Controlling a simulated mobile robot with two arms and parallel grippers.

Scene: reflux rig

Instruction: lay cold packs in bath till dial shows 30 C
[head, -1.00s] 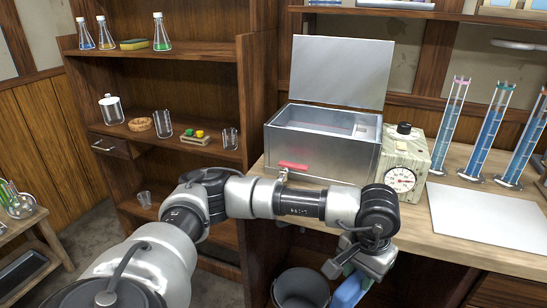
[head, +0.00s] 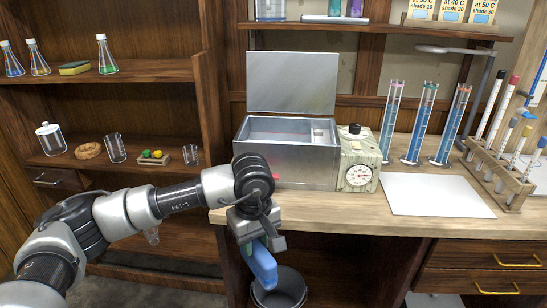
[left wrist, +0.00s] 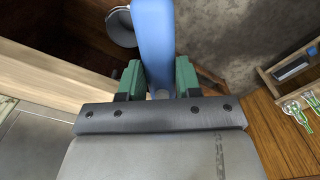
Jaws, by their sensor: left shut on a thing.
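The metal bath (head: 285,165) stands on the bench with its lid (head: 291,82) raised. The round white dial (head: 358,176) is on the speckled box at its right; its reading is too small to tell. My left gripper (head: 258,243) is in front of the bench edge, below and in front of the bath. It is shut on a blue cold pack (head: 264,267), which hangs down. In the left wrist view the blue pack (left wrist: 153,40) runs up between the green fingers (left wrist: 157,78). The inside of the bath is only partly visible. My right gripper is out of view.
A grey bucket (head: 280,290) stands on the floor below the pack. A white sheet (head: 435,194) lies on the bench, with tall blue cylinders (head: 422,125) behind it and a tube rack (head: 498,175) at right. Shelves with glassware (head: 115,148) stand at left.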

